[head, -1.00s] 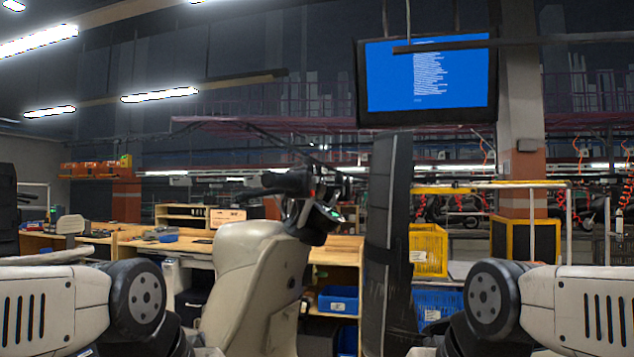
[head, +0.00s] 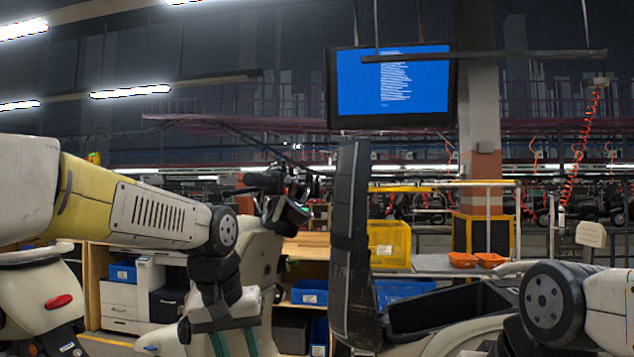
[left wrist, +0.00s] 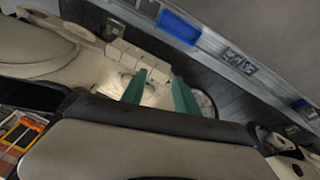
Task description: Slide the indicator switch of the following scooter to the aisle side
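A beige scooter (head: 262,262) stands in the middle of the head view. Its dark handlebar and dash (head: 285,207) rise at its top. The indicator switch is too small to make out. My left gripper (head: 234,344) hangs from the left arm, in front of the lower part of this scooter in the picture and below the handlebar. Its two green fingers are apart with nothing between them. In the left wrist view the green fingers (left wrist: 160,92) are spread above a dark edge and a beige panel (left wrist: 150,150). My right arm shows at the lower right; its gripper is out of view.
A tall dark panel (head: 353,245) stands right of the handlebar. Another scooter with an open black storage well (head: 450,309) is at lower right. A scooter part with a red light (head: 58,301) is at lower left. Yellow (head: 389,244) and blue crates stand behind.

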